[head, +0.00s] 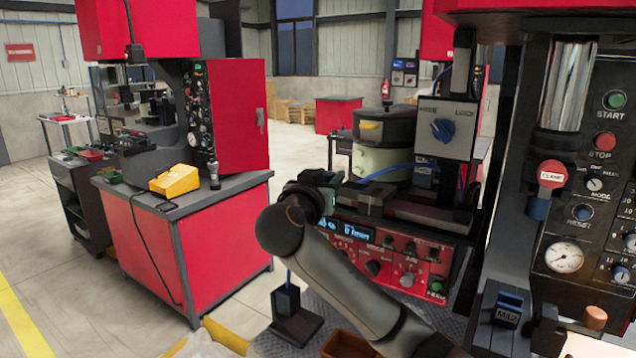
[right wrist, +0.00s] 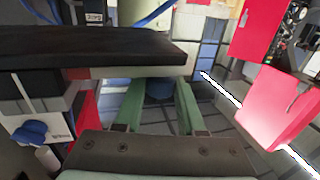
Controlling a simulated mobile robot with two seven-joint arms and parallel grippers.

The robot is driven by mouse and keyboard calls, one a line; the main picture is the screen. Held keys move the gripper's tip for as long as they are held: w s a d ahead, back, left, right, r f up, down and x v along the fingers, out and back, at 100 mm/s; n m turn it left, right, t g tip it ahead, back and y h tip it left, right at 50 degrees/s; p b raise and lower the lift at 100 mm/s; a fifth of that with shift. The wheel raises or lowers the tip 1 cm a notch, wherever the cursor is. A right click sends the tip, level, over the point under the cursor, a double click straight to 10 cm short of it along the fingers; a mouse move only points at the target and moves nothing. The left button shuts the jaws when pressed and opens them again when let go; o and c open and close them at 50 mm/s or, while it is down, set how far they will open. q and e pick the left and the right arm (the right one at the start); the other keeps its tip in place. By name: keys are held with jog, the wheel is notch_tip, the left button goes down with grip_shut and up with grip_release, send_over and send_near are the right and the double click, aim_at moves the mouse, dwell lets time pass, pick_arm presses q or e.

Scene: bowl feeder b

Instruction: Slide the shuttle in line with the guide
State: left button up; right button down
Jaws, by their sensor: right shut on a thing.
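My right gripper (head: 325,182) is at the left end of a black slide assembly (head: 425,208), which appears to carry the guide, below the feeder bowl. The arm hides part of the contact in the head view. In the right wrist view its green fingers (right wrist: 159,100) are shut on a dark blue rounded part (right wrist: 160,88), which appears to be the handle of the shuttle. A black slab (right wrist: 90,48) with a pale lower edge crosses above the fingers there. The shuttle's body and its alignment with the guide cannot be made out. My left gripper is not in view.
The feeder bowl (head: 380,160) stands behind the slide. A grey box with a blue MODE/LOCK knob (head: 443,130) rises close to its right. A red control panel (head: 390,262) is below. A tall machine with a gauge (head: 565,257) stands right.

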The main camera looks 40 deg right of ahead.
dwell(0.3)
jog(key=c, duration=0.5)
grip_release()
jog(key=b+v, duration=0.2)
jog(key=v, duration=1)
jog(key=shift+s+a, duration=0.2)
